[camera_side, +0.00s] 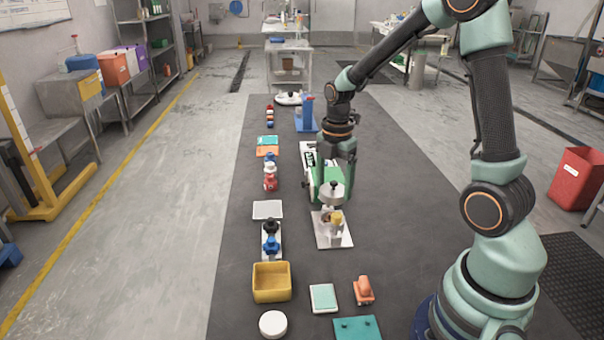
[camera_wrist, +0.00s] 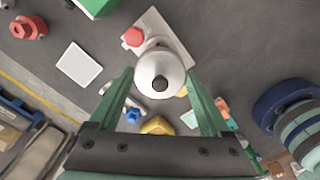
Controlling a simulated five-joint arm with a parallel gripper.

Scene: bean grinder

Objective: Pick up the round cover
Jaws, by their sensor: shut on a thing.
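The round cover (camera_side: 333,192) is a pale grey disc with a dark knob on top. It also shows in the wrist view (camera_wrist: 160,66), between the two green fingers. My gripper (camera_side: 324,186) points down and is shut on the round cover, one finger on each side of it. The bean grinder (camera_side: 335,228) stands below the cover on a white base plate. In the wrist view the cover hides most of the grinder and part of its base plate (camera_wrist: 154,22). I cannot tell whether the cover touches the grinder.
A yellow bin (camera_side: 271,284), a white round item (camera_side: 273,324) and a blue-knobbed device (camera_side: 271,244) stand in front and to the left. A green-and-white object (camera_side: 311,172) is close behind my gripper. The dark mat (camera_side: 400,190) is clear to the right.

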